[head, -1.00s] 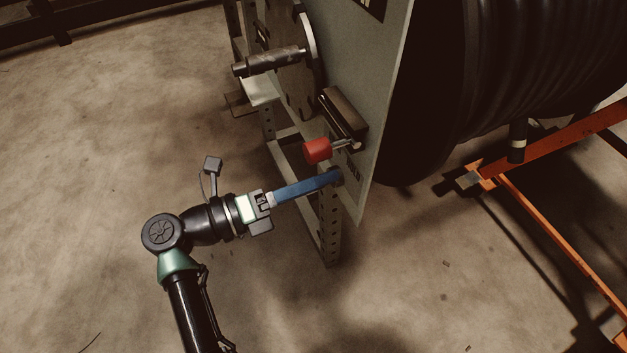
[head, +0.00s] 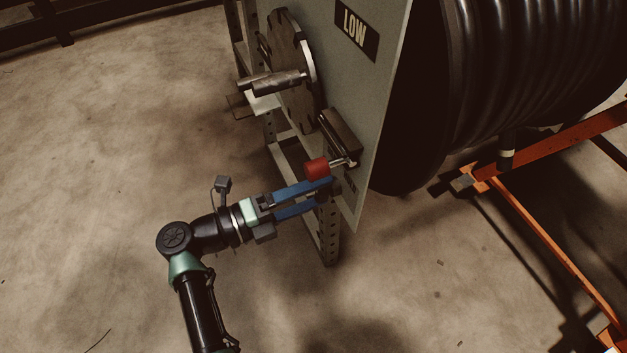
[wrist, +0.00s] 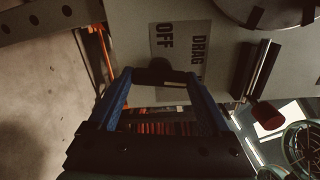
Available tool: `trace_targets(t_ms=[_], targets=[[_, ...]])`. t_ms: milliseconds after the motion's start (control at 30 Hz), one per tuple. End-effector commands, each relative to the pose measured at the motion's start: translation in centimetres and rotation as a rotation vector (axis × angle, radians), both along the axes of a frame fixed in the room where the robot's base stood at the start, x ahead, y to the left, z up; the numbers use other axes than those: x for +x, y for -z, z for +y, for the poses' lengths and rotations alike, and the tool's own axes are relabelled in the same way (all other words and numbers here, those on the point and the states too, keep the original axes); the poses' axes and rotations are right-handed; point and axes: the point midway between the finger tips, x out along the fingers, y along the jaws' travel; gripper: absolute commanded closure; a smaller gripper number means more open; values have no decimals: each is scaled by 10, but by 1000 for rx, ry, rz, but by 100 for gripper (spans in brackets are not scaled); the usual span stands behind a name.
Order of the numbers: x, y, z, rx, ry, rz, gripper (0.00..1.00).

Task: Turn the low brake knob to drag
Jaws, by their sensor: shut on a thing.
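The low brake knob (wrist: 155,72) is a small dark knob on the grey panel, between my blue fingertips in the wrist view. My gripper (head: 322,192) is shut on it, with the fingers held apart by its width; it also shows in the wrist view (wrist: 160,78). In the head view the fingers mostly hide the knob. A pale label plate (wrist: 180,50) beside the knob reads OFF and DRAG, turned sideways in the wrist view. Which mark the knob points to I cannot tell.
A red-ended handle (head: 317,168) juts out just above my fingers, very close to the upper one. A LOW sign (head: 356,30) is on the panel above. A metal crank handle (head: 272,82) stands out farther left. An orange frame (head: 545,215) lies to the right. The floor at left is open.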

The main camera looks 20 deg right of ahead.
Motion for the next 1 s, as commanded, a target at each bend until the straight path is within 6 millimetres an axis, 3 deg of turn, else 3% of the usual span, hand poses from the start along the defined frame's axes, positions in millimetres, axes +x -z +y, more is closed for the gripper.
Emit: trace_targets(t_ms=[33, 500, 1000], targets=[[0, -6, 1, -1, -1, 50, 73], [0, -3, 1, -15, 0, 462, 73], [0, -1, 1, -24, -1, 668, 73]])
